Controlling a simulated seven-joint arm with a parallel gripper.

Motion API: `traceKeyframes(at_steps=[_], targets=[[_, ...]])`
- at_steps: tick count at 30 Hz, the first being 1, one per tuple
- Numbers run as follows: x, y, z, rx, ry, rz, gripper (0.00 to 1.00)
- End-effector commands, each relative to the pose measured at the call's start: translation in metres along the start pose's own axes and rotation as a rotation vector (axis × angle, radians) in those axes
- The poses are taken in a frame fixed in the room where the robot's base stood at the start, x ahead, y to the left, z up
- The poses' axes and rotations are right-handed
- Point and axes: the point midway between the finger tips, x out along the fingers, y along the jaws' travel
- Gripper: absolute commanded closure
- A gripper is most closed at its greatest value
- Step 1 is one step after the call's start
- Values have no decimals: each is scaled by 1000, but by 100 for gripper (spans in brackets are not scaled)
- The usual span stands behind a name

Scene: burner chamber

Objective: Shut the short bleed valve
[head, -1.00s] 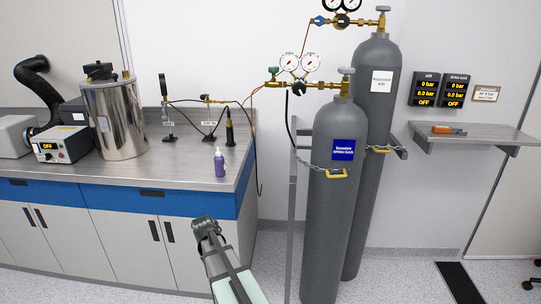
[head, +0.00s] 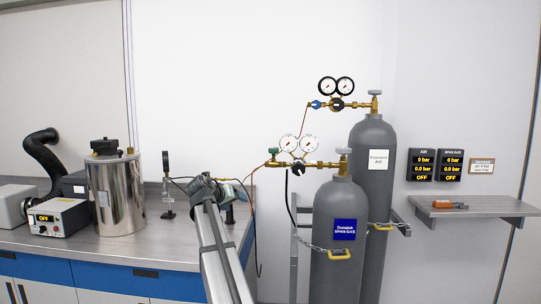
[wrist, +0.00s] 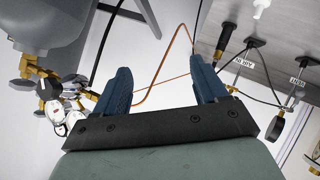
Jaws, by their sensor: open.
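My gripper (wrist: 160,65) is open in the wrist view, with two blue fingers spread and nothing between them. In the head view my gripper (head: 234,188) is above the bench's right part, partly hidden behind its own wrist. In the head view my arm covers this valve. A black upright fitting (wrist: 228,36) stands beside it.
A gauge post (head: 167,190) stands left of my gripper. A steel pot (head: 116,195) and a control box (head: 59,217) are farther left. Regulator gauges (head: 288,144) and grey cylinders (head: 340,230) stand to the right. Thin hoses cross the space around my gripper.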

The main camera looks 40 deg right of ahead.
Motion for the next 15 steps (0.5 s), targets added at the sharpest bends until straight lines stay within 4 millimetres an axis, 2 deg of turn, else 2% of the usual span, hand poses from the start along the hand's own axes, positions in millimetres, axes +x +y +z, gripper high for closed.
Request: traceKeyframes(at_steps=[1,3,6,12,15], targets=[[-6,14,-25,28,27,40,28],[-13,35,-51,72,65,108,28],[-17,54,-76,127,112,197,28],[-22,84,-110,258,223,367,28],[-29,99,-120,345,294,434,28]])
